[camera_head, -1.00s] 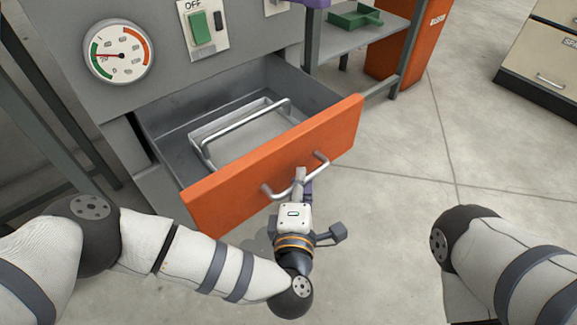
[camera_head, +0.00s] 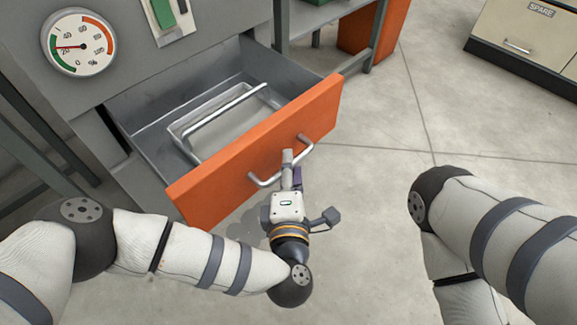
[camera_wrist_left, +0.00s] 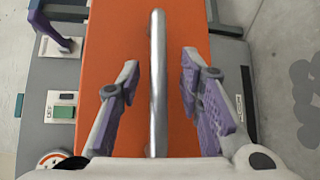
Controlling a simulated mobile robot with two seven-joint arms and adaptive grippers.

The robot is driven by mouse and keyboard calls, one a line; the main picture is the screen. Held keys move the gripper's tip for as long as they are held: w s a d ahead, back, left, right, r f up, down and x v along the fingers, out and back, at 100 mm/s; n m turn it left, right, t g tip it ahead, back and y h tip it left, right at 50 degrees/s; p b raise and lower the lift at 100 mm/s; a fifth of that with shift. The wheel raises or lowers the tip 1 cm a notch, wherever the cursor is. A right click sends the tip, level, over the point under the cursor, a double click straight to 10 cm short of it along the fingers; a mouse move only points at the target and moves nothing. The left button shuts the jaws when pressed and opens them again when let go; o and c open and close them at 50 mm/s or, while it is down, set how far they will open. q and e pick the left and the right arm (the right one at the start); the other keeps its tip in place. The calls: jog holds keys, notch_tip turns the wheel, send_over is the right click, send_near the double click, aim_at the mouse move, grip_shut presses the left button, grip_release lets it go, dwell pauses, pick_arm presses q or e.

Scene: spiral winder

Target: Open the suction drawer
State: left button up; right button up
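The suction drawer (camera_head: 262,152) has an orange front and stands pulled out from the grey machine, its grey inside showing. A bar handle (camera_head: 265,182) is on its front. Inside is a metal tray-like frame (camera_head: 178,127) with a raised bar. My left gripper (camera_head: 290,162) is at the handle. In the left wrist view the handle (camera_wrist_left: 157,80) runs between the spread purple-padded fingers of my left gripper (camera_wrist_left: 160,90), with a gap on each side. My right arm shows at the right, but its gripper is out of view.
A round gauge (camera_head: 79,42) and a green switch (camera_head: 163,12) are on the machine panel above the drawer. A beige cabinet (camera_head: 525,40) stands at the far right. The floor (camera_head: 400,150) right of the drawer is clear.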

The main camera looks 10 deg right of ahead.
pick_arm(q)
jog(key=v, duration=1.2)
jog(key=shift+r, duration=0.1)
